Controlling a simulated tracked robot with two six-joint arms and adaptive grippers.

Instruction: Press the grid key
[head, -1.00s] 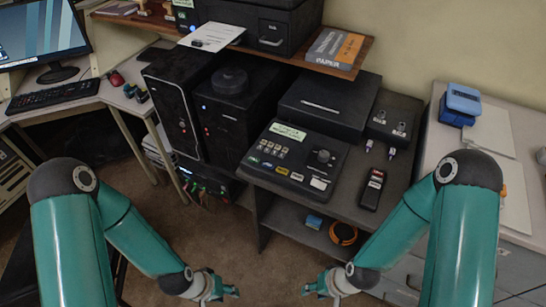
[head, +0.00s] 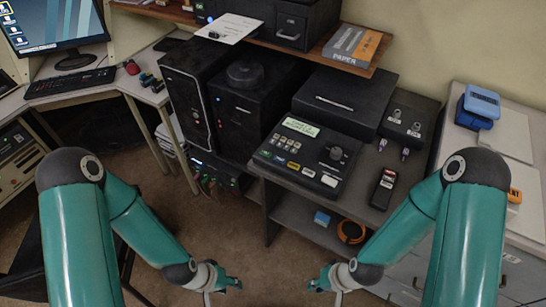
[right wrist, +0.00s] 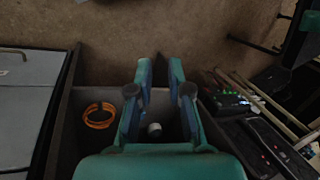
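A dark control console (head: 325,185) sits on the desk at the middle right of the head view. It has a lit pale display (head: 301,127), a knob (head: 336,153) and rows of small coloured and pale keys (head: 280,150). The key lettering is too small to read, so I cannot tell which is the grid key. My left gripper (head: 228,287) hangs over the floor in front of the desk, apart from the console, and looks open and empty. My right gripper (head: 322,288) is also low in front of the desk; in the right wrist view (right wrist: 161,88) its fingers are apart and empty.
A handheld device (head: 384,188) and a box with two round knobs (head: 405,125) lie right of the console. A black computer tower (head: 240,110) stands on its left. Bare floor lies in front.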

